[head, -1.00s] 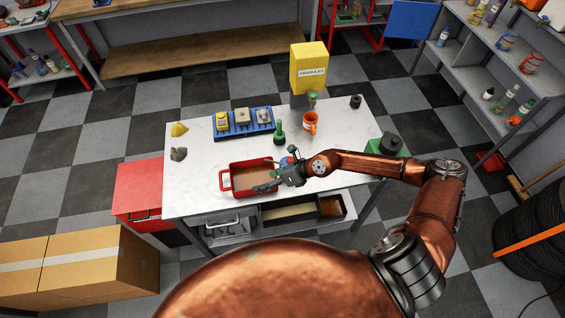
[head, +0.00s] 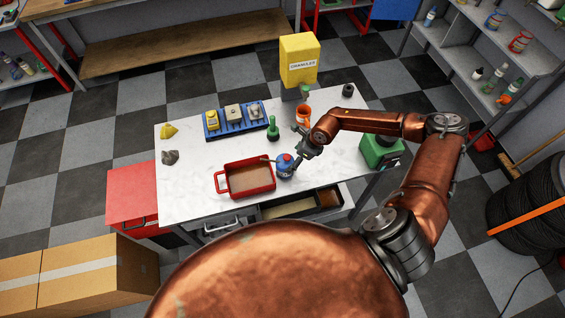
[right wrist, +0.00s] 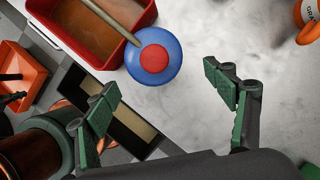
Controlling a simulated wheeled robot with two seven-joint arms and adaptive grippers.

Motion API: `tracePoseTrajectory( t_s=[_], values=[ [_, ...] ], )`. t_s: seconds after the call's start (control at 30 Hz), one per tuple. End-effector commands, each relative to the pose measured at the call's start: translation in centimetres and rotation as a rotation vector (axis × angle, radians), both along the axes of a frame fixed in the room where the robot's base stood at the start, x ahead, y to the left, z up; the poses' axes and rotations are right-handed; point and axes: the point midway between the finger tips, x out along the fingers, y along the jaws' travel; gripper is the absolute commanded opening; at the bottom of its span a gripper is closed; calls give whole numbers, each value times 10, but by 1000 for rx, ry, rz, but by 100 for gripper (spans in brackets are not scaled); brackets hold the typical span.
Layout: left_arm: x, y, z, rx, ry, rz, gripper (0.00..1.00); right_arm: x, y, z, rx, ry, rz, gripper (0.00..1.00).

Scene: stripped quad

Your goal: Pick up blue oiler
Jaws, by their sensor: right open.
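The blue oiler (head: 285,168), with a red cap and a long thin spout, stands on the white table at the right end of the red tray. In the right wrist view the oiler (right wrist: 173,68) is seen from above, its spout reaching over the tray. My right gripper (head: 300,152) is just to the right of and behind the oiler in the head view. In the right wrist view its fingers (right wrist: 165,88) are spread and empty, with the oiler ahead of the gap between them. My left gripper is not in view.
The red tray (head: 222,187) with brown contents is close beside the oiler. A green bottle (head: 273,130), an orange mug (head: 302,115) and a blue rack (head: 222,133) stand behind. A green machine (head: 376,153) stands at the right. The table's left part is mostly clear.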

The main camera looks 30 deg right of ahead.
Motion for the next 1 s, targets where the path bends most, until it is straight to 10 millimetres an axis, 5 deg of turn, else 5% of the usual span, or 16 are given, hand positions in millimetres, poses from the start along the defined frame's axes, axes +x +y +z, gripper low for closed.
tracePoseTrajectory(
  t_s=[0.13,0.5,0.83,1.0],
  values=[
    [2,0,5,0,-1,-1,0,11,14,-13,4,-2,15,77],
    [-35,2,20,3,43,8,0,27,28,-56,4,-2,18,77],
    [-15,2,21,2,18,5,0,27,28,-63,3,-3,17,76],
    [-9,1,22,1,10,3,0,27,27,-62,3,-2,16,65]
  ],
)
